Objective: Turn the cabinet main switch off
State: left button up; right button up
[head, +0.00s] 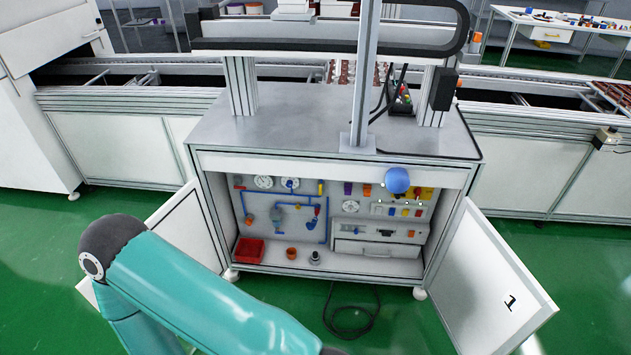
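The open cabinet (331,159) stands ahead under a grey worktop, with its two doors swung outward. Its back wall carries a panel at the right (352,224) with gauges, small coloured knobs and switches. My teal arm crosses the lower left. Neither gripper is in view.
The left door (186,232) and the right door (497,278), marked 1, flank the opening. A red bin (249,250) and small parts stand on the cabinet floor. A black cable (350,318) lies coiled on the green floor in front. A conveyor runs behind.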

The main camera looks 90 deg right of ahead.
aim_at(417, 191)
jog(key=u, duration=0.15)
jog(key=i, duration=0.2)
jog(key=z, duration=3.2)
jog(key=k, duration=0.6)
jog(key=z, duration=0.3)
jog(key=i, duration=1.6)
jog(key=u, duration=0.2)
